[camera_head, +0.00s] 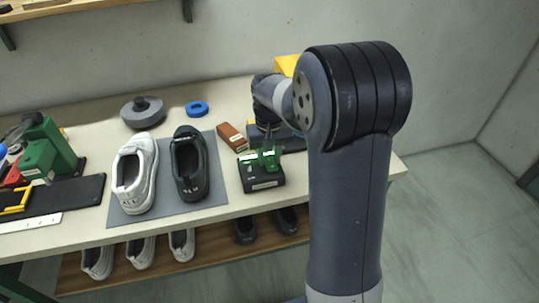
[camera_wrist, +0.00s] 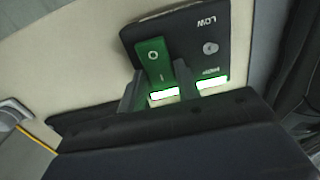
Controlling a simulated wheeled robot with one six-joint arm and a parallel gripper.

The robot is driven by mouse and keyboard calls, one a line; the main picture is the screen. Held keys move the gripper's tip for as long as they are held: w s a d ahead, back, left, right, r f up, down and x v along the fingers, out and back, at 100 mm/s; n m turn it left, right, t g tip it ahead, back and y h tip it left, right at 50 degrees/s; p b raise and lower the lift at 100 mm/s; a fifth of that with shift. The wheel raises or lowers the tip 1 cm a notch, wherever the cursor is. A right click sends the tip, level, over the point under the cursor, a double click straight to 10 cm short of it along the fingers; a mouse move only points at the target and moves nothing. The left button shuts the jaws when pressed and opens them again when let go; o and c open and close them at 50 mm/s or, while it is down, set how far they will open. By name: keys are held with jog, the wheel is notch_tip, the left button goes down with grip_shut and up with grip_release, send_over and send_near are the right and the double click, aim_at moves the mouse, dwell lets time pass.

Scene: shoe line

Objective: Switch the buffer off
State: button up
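A black switch box (camera_head: 262,182) sits near the front right of the table, by the grey mat. In the wrist view the box (camera_wrist: 225,45) has a green rocker switch (camera_wrist: 153,55) marked O and I, a small round knob, and the words LOW and, less clearly, HIGH. Two bright white-green lit patches show at the rocker's lower end and beside it. My gripper (camera_wrist: 158,92) is at the box, its fingers apart on either side of the rocker's lower end. I cannot tell whether they touch it. In the head view my arm hides part of the gripper.
A white shoe (camera_head: 134,172) and a black shoe (camera_head: 188,165) stand on the grey mat (camera_head: 165,205) to the left. A brown block (camera_head: 232,137), a blue ring (camera_head: 197,108) and a grey disc (camera_head: 143,112) lie behind. A yellow object (camera_head: 286,65) is partly hidden behind my arm.

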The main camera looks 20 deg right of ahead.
jog(key=c, duration=0.6)
jog(key=shift+o, duration=0.2)
jog(key=shift+s+f+t+b, duration=0.15)
jog(key=shift+t+b, duration=0.25)
jog(key=shift+b, duration=0.55)
jog(key=shift+s+t+b, duration=0.1)
jog(key=shift+t+b, duration=0.6)
jog(key=shift+b, duration=0.4)
jog(key=shift+s+r+t+b, duration=0.2)
jog(key=shift+t+b, duration=0.6)
jog(key=shift+b, duration=0.25)
jog(key=shift+o, duration=0.2)
jog(key=shift+r, duration=0.1)
jog(key=shift+c, duration=0.2)
jog(key=o, duration=1)
jog(key=p+v, duration=0.1)
jog(key=v, duration=0.9)
jog(key=shift+r, duration=0.35)
